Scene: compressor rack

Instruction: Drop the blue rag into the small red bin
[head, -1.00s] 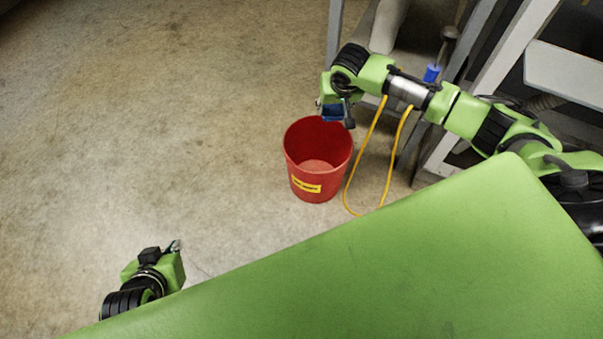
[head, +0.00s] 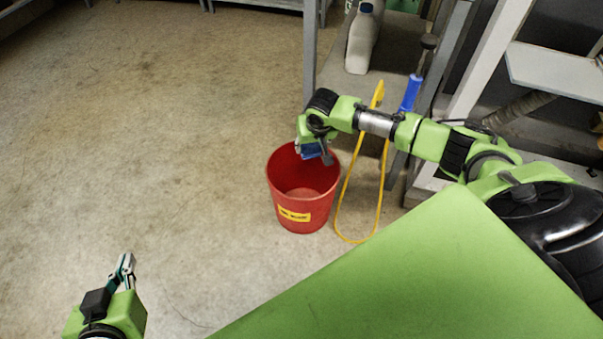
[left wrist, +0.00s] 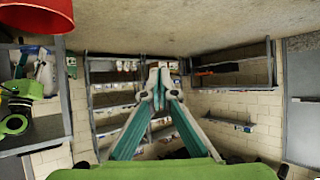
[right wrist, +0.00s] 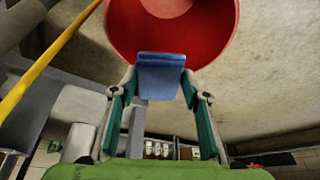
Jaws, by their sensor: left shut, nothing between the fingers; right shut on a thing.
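The red bin (head: 303,205), with a yellow label, stands upright on the floor; its inside looks empty in the head view. My right gripper (head: 318,152) is at the bin's far rim, shut on the blue rag (head: 311,150). In the right wrist view the rag (right wrist: 161,75) hangs between the fingertips of the right gripper (right wrist: 160,92), in front of the bin's opening (right wrist: 205,40). My left gripper (head: 126,262) is shut and empty, low at the left, well apart from the bin. Its fingertips (left wrist: 158,75) meet in the left wrist view.
A yellow cable or hose loop (head: 343,225) hangs just right of the bin. A grey rack (head: 312,50) with a white jug (head: 361,42) and a blue-handled tool (head: 411,92) stands behind it. The floor to the left is clear.

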